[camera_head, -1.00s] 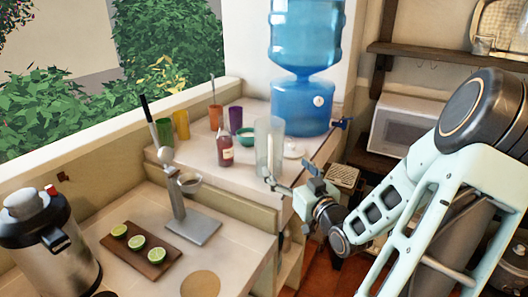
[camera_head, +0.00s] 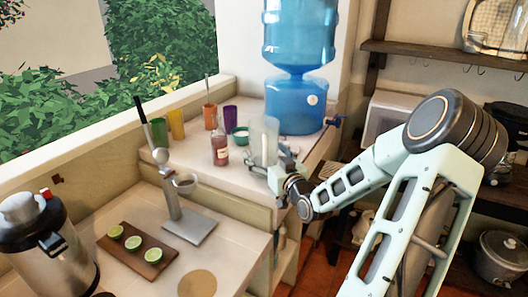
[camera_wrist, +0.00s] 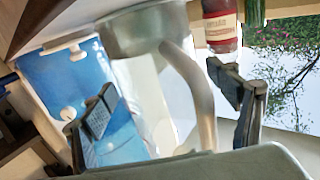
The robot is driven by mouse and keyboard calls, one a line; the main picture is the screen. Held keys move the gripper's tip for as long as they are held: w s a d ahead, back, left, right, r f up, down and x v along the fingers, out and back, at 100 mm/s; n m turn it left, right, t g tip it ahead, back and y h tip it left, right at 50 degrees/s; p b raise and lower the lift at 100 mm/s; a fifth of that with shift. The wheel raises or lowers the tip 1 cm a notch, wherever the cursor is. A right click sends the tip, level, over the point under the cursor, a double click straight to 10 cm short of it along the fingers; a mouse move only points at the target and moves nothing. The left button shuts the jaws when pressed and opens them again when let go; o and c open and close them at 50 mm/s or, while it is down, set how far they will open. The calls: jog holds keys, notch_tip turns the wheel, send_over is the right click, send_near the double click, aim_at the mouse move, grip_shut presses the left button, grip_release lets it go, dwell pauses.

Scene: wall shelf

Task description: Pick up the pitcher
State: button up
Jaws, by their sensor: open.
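The pitcher (camera_head: 263,138) is a tall, clear vessel standing upright on the tiled counter, in front of the blue water dispenser. My gripper (camera_head: 284,163) is at its lower right side in the head view, partly overlapping it. In the wrist view, the pitcher's clear body (camera_wrist: 135,35) and its pale curved handle (camera_wrist: 192,72) show between my gripper's fingers (camera_wrist: 167,104). The fingers are spread, one on each side of the handle, with visible gaps. The pitcher's base is partly hidden by the gripper in the head view.
A juicer (camera_head: 174,195) and a lime board (camera_head: 137,249) are on the lower counter.

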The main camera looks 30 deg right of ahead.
jog(key=c, duration=1.5)
jog(key=shift+c, duration=0.4)
jog(key=shift+r, duration=0.2)
